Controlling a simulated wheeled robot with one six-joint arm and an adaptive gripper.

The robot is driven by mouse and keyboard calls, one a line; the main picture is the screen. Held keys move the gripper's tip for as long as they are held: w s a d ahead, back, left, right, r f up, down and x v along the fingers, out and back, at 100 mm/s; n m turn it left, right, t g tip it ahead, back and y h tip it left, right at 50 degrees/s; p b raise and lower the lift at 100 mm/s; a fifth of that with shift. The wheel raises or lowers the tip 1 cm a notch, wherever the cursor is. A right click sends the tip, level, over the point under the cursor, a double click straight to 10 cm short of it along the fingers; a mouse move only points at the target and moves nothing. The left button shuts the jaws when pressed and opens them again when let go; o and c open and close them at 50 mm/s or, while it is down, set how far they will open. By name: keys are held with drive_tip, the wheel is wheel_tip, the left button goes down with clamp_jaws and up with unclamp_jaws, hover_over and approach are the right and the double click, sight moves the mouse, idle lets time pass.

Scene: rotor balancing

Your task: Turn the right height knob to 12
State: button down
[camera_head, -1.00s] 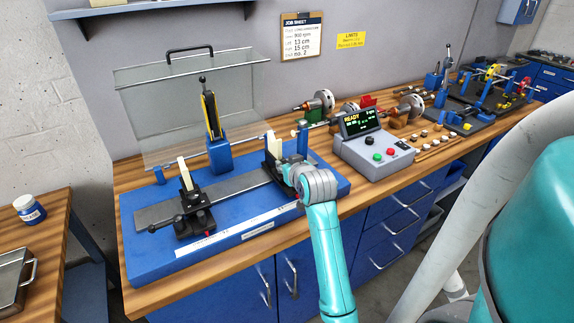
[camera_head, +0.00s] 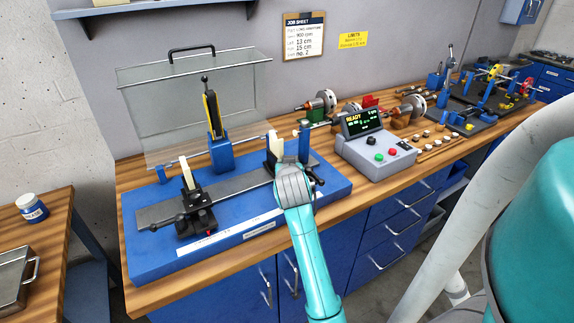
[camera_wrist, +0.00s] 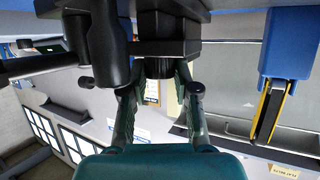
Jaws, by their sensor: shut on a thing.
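The right support (camera_head: 273,147) stands on the grey rail (camera_head: 236,187) of the blue balancing machine (camera_head: 140,252), its cream upright showing behind my wrist. My gripper (camera_wrist: 158,82) reaches in below it, with one finger on each side of a short black knob (camera_wrist: 159,68) on the support's underside in the wrist view. It is shut on this knob. In the head view my wrist hides the knob and fingertips. No number on the knob can be read. The left support (camera_head: 190,190) stands farther left on the rail.
A black lever (camera_head: 316,177) sticks out just right of my wrist. A grey control box (camera_head: 376,153) reading READY stands to the right. A clear guard (camera_head: 190,100) and a blue post with a yellow-edged arm (camera_head: 213,130) stand behind the rail.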

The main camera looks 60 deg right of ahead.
drive_tip(key=c, duration=0.8)
unclamp_jaws()
drive_tip(key=shift+c, duration=0.2)
drive_tip(key=v, duration=1.2)
